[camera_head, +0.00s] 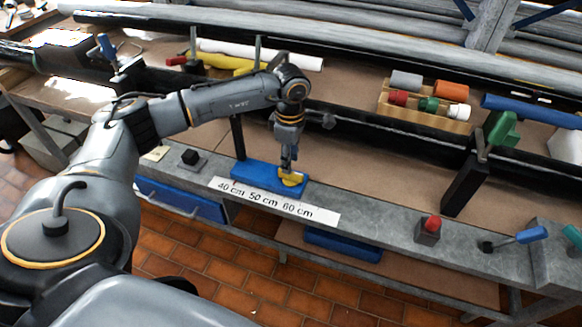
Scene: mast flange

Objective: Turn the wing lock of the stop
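The stop looks to be the blue block (258,175) on the grey rail at the bench's front edge. A yellow wing lock (294,180) sits at the block's right end. My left gripper (288,168) points straight down, with its fingertips right at the yellow wing lock. The fingers look close together, but they are too small to tell whether they are shut on it or just above it. They hide part of the wing lock. My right gripper is out of view.
A white scale strip (275,202) marked 40, 50 and 60 cm lies in front of the block. A dark upright post (238,137) stands just behind it. A red button (431,224) and a blue-handled lever (520,238) are further right. A wooden rack (425,108) stands behind.

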